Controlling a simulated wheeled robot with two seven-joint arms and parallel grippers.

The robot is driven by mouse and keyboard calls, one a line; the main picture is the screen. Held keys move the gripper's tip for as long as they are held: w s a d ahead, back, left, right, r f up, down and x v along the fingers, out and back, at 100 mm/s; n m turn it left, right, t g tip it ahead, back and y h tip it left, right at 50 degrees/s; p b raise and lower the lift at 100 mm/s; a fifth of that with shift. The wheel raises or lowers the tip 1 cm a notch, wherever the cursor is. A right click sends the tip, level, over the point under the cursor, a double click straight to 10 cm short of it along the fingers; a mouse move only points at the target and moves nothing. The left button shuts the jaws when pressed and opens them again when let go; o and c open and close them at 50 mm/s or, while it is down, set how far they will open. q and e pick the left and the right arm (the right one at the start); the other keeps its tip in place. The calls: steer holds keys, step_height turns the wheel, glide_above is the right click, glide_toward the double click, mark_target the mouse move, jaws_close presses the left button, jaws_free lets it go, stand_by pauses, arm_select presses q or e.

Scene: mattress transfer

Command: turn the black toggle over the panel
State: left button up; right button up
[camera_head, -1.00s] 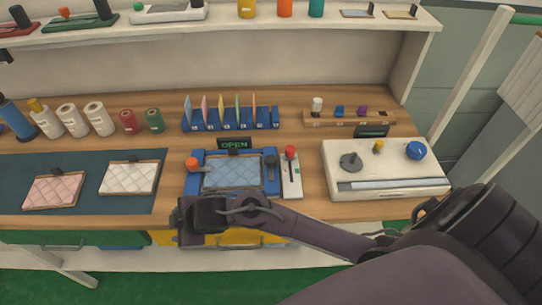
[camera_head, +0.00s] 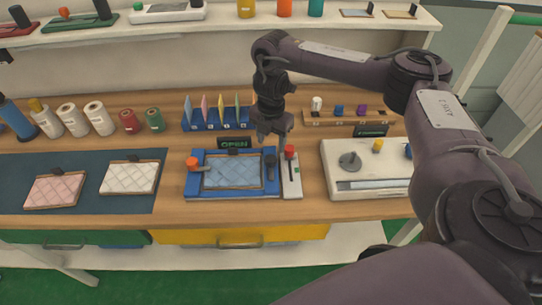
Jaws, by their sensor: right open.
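The blue quilted panel (camera_head: 232,174) lies in a blue frame (camera_head: 230,194) at the middle of the bench. The black toggle (camera_head: 271,162) stands at the frame's right side, by the panel's right edge. An orange-knobbed toggle (camera_head: 193,163) stands at the left side, its grey arm pointing toward the panel. My right gripper (camera_head: 272,139) is open and points down, just behind and above the black toggle. I cannot tell whether it touches anything. My left gripper is out of view.
A red-knobbed lever plate (camera_head: 291,188) stands close right of the frame. An OPEN sign (camera_head: 236,143) is behind it. A white device (camera_head: 345,190) is farther right. A row of colored cards (camera_head: 203,118) stands behind. A white quilted panel (camera_head: 130,177) lies left on a dark mat.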

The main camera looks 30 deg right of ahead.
mark_target(271, 158)
step_height(271, 158, down, 6)
steer(key=shift+a+r+b, duration=0.1)
steer(key=shift+r+b, duration=0.15)
steer(key=shift+b, duration=0.7)
steer(key=shift+f, duration=1.1)
steer(key=shift+w, duration=0.1)
steer(key=c, duration=1)
